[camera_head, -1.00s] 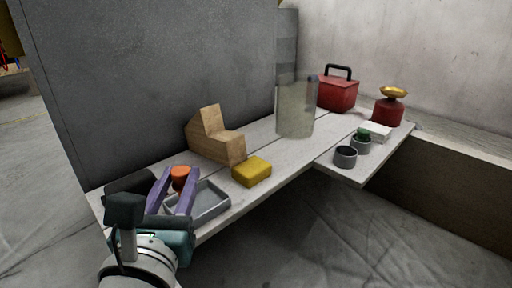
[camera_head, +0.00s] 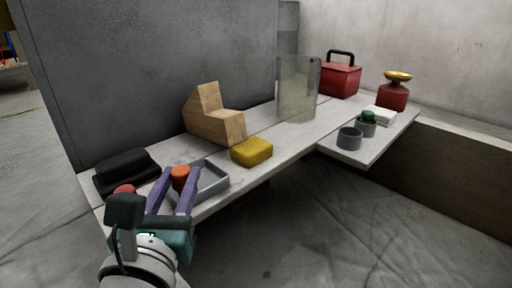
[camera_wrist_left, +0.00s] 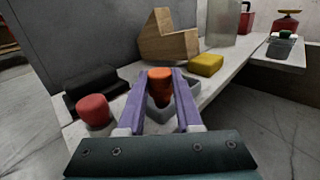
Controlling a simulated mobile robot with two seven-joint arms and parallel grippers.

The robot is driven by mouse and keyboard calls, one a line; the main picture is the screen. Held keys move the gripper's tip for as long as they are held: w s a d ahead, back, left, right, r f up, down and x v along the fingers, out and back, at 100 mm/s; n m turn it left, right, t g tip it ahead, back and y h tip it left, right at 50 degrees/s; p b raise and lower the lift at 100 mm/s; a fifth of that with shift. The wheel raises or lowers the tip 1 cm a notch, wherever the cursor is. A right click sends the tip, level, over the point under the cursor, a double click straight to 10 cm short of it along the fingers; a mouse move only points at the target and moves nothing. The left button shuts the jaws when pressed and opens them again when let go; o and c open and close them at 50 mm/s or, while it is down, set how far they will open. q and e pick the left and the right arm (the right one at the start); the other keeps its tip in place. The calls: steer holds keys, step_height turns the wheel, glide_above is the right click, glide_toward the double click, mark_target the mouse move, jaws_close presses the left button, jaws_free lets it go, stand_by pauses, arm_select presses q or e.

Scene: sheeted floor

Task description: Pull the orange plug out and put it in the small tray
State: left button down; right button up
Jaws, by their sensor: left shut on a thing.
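The orange plug (camera_head: 180,172) is held between the purple fingers of my left gripper (camera_head: 175,182). In the left wrist view the plug (camera_wrist_left: 160,85) sits upright between the fingertips of the gripper (camera_wrist_left: 161,88), its wider orange top above a darker red lower part. The small grey tray (camera_head: 219,189) lies on the bench, just right of and partly behind the fingers in the head view. In the wrist view the tray (camera_wrist_left: 188,93) shows behind the plug and fingers. Whether the plug touches the tray cannot be told. My right gripper is not in view.
A red knob-like thing (camera_wrist_left: 93,110) and black bundle (camera_head: 127,170) lie left of the gripper. A yellow block (camera_head: 251,151), wooden block (camera_head: 215,122) and clear cylinder (camera_head: 297,92) stand farther along. Grey cups (camera_head: 349,138), one green-topped (camera_head: 367,121), are at right.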

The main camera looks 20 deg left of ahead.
arm_select(q)
steer(key=shift+f+b, duration=0.4)
steer(key=shift+f, duration=0.1)
steer(key=c, duration=0.5)
jaws_free()
steer(key=shift+s, duration=0.1)
